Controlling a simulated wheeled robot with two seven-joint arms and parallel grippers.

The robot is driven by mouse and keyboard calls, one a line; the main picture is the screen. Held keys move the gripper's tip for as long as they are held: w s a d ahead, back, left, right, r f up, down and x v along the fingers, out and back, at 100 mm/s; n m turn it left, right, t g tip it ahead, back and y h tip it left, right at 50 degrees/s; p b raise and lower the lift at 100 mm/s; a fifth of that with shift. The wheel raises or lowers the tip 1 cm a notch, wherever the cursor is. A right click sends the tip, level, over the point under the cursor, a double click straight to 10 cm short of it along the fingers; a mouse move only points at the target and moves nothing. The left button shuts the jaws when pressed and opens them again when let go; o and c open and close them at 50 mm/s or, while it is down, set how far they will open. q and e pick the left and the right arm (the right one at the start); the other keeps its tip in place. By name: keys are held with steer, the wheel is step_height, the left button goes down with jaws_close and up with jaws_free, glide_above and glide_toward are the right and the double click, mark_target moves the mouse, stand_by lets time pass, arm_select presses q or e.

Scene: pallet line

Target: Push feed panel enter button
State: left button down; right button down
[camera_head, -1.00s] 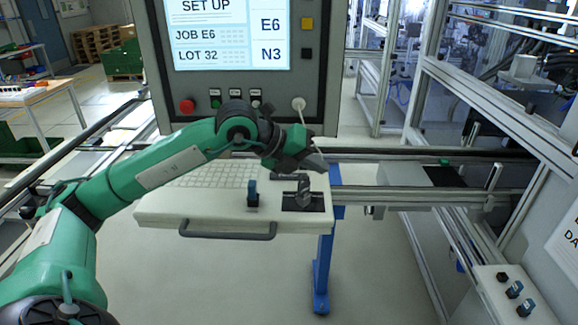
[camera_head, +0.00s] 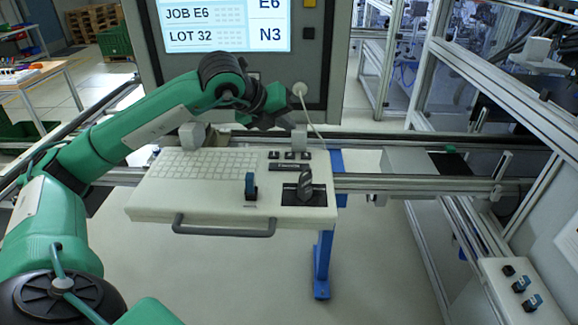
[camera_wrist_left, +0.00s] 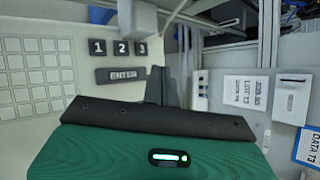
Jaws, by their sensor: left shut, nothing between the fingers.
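The feed panel (camera_head: 140,205) is a pale slab with a keyboard, a blue knob (camera_head: 250,187) and a black lever (camera_head: 305,187). Its dark enter button (camera_head: 289,167) lies below the number buttons 1, 2 and 3. In the left wrist view the enter button (camera_wrist_left: 122,75) shows plainly, lettered ENTER and uncovered. My left gripper (camera_head: 268,118) is shut and empty, above and behind the buttons in the head view. In the left wrist view its dark fingers (camera_wrist_left: 160,84) show just right of the enter button, apparently apart from it. My right gripper is out of view.
A large screen cabinet (camera_head: 325,75) stands behind the panel, with a cable hanging from it. A pale block (camera_head: 299,138) stands at the panel's back edge. A handle (camera_head: 224,230) runs along the front. Rails and a framed machine stand at right.

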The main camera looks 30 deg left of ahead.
arm_select(q)
steer(key=b, duration=0.4)
glide_above(298, 164)
steer(key=s+a, duration=0.2)
steer(key=s, duration=0.1)
step_height(298, 164, down, 8)
steer(key=shift+d+r, duration=0.15)
steer(key=shift+r, duration=0.05)
steer(key=shift+f+b, duration=0.4)
steer(key=shift+b, duration=0.1)
stand_by(0.9)
steer(key=shift+f+b, duration=0.45)
steer(key=shift+b, duration=0.35)
